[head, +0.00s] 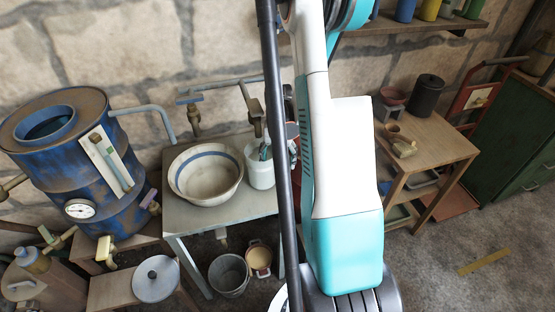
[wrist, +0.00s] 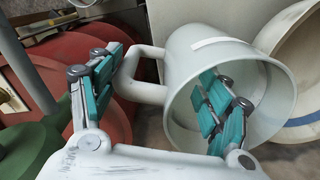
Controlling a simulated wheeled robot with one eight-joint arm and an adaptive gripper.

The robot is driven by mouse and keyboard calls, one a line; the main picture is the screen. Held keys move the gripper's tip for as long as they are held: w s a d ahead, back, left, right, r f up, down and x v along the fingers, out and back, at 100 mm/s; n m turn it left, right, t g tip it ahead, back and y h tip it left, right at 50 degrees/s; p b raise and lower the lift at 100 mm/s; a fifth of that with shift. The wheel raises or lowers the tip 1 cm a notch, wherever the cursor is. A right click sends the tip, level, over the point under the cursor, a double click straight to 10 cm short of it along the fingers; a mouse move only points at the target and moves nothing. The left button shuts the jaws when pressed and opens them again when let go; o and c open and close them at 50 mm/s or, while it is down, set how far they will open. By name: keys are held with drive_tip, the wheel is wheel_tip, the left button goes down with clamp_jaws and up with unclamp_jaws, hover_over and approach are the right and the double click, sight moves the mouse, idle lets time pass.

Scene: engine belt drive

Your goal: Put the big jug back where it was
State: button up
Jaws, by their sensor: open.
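The big jug (head: 259,172) is pale grey-green and stands upright on the wash table, right beside the white basin. In the wrist view the jug (wrist: 190,50) shows its open mouth, with its handle (wrist: 143,93) on the left. My gripper (wrist: 158,85) is open around the jug's handle side: one teal-padded finger is inside the mouth, the other is outside by the handle. The fingers look apart from the wall, though contact is hard to tell. In the head view my arm hides most of the gripper; a teal finger pad shows in the jug's mouth.
The basin (head: 205,176) with a blue band stands close to the jug's left on the table (head: 205,222). Taps and pipes (head: 194,118) rise behind. A blue boiler (head: 75,165) is at left, a wooden side table (head: 440,148) at right. Buckets (head: 229,274) stand below.

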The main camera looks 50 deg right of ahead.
drive_tip(key=shift+s+r, duration=0.15)
drive_tip(key=shift+r, duration=0.35)
wheel_tip(320, 180, up, 6)
drive_tip(key=p, duration=0.2)
drive_tip(key=shift+s+a+r+p, duration=0.1)
drive_tip(key=shift+a+r+p, duration=0.1)
drive_tip(key=shift+p, duration=0.2)
drive_tip(key=shift+s+a, duration=0.1)
